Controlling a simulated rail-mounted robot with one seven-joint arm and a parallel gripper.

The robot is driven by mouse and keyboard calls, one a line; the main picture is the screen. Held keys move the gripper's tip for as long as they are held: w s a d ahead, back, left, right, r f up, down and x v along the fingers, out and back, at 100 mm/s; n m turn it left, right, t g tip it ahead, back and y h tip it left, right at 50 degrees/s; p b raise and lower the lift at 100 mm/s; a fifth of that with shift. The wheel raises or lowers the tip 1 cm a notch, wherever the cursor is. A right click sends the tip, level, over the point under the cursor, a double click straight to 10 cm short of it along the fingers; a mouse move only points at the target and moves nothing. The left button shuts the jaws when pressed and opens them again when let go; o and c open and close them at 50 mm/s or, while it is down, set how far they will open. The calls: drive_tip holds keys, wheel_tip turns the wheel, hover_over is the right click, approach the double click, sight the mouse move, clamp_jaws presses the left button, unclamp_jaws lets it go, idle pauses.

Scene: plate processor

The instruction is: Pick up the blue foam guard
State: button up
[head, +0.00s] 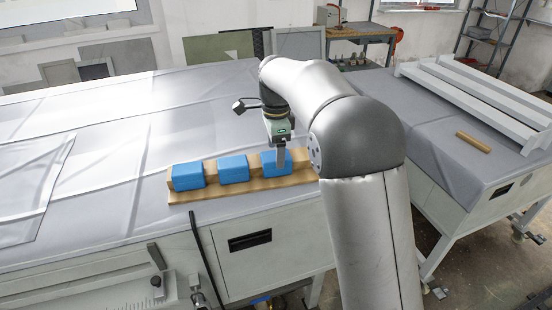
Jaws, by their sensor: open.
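Three blue foam guards stand in a row on a wooden rack: a left one (188,176), a middle one (233,168) and a right one (269,163). The wooden rack (220,193) lies near the front edge of the grey covered table. My gripper (281,160) points down at the right guard, with its fingers overlapping that guard in the head view. The near finger hides part of the guard. The gripper is open; I cannot tell whether its fingers touch the foam.
The grey covered table (100,130) is mostly bare to the left and behind the rack. A second table on the right carries long white beams (470,90) and a small wooden bar (473,142). A black strap (208,255) hangs over the front edge.

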drive_tip(key=shift+f, duration=0.5)
drive_tip(key=shift+c, duration=0.2)
drive_tip(key=c, duration=1)
drive_tip(key=shift+r, duration=0.1)
drive_tip(key=shift+r, duration=0.55)
drive_tip(key=d+r+b, duration=0.2)
drive_tip(key=d+r, duration=0.9)
drive_tip(key=d, duration=0.3)
drive_tip(key=shift+r, duration=0.4)
